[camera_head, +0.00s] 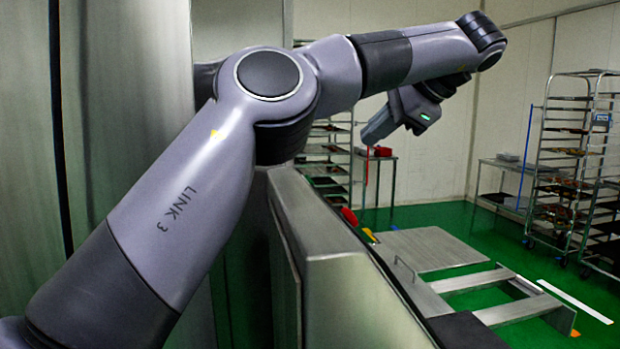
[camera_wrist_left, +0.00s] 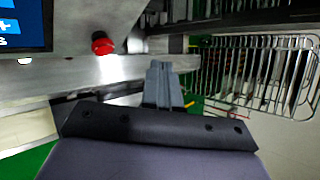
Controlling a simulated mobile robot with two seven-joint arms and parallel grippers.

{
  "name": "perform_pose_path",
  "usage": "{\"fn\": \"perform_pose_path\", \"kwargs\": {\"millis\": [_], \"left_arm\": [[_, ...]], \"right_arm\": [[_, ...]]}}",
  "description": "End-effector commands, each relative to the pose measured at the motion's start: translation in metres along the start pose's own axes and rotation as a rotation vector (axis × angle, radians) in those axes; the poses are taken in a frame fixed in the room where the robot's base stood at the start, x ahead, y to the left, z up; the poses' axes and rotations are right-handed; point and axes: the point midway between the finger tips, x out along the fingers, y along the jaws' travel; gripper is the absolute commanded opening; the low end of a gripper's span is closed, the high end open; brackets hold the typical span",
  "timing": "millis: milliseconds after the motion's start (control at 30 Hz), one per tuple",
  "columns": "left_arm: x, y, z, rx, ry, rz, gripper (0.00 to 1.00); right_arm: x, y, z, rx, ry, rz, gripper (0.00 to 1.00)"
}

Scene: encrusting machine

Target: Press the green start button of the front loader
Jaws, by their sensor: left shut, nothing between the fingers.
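My left gripper (camera_head: 372,134) hangs from my left arm in the upper middle of the head view, pointing down and left. In the left wrist view its fingers (camera_wrist_left: 162,84) are together and empty. A red mushroom button (camera_wrist_left: 103,43) sits on a metal panel, up and left of the fingers and apart from them in the picture. I cannot make out a green start button in either view. My right gripper is not in view.
A screen (camera_wrist_left: 22,26) with blue fields is at the wrist view's upper left. A metal machine housing (camera_head: 350,290) stands below my arm in the head view. Wheeled racks (camera_head: 575,170) and a side table (camera_head: 500,163) stand beyond on green floor.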

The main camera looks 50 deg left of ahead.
Motion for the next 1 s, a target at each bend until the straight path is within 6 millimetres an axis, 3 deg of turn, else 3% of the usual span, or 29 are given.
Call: {"fn": "perform_pose_path", "kwargs": {"millis": [567,800,1000], "left_arm": [[0.016,0.011,0.011,0.003,0.0,0.0,0.0],[0.044,0.033,0.027,-0.001,0.002,0.0,0.0],[0.055,0.041,0.036,-0.002,0.001,-0.002,0.0]], "right_arm": [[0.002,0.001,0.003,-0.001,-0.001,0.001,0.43],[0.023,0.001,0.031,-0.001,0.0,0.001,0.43],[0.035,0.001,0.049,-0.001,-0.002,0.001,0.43]]}}
